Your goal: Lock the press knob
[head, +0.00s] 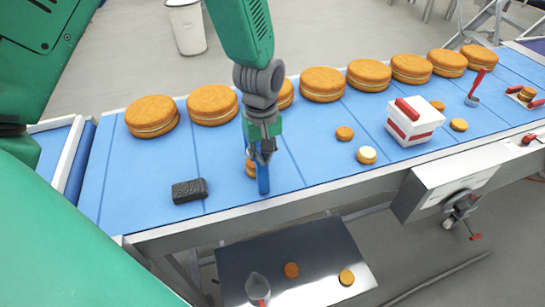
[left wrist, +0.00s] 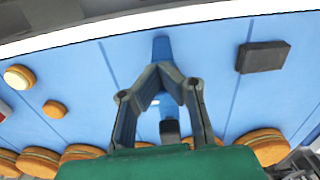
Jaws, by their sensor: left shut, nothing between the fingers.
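My left gripper (head: 262,152) is over the front part of the blue belt, pointing down. In the left wrist view its fingers (left wrist: 160,73) meet at the tips and are shut with nothing held. A dark blue piece (head: 263,180) shows just below the fingers, and I cannot tell whether they touch it. A metal box (head: 452,184) on the belt's front side carries a dark handle with red ends (head: 462,206), well to the right of the gripper. I cannot tell for sure whether this is the press knob. My right gripper is not in view.
A black block (head: 189,191) lies left of the gripper. Large filled rounds (head: 322,84) line the belt's far side. A white box with red bands (head: 413,122) and small rounds (head: 366,155) stand to the right. A metal tray (head: 320,272) is below the belt.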

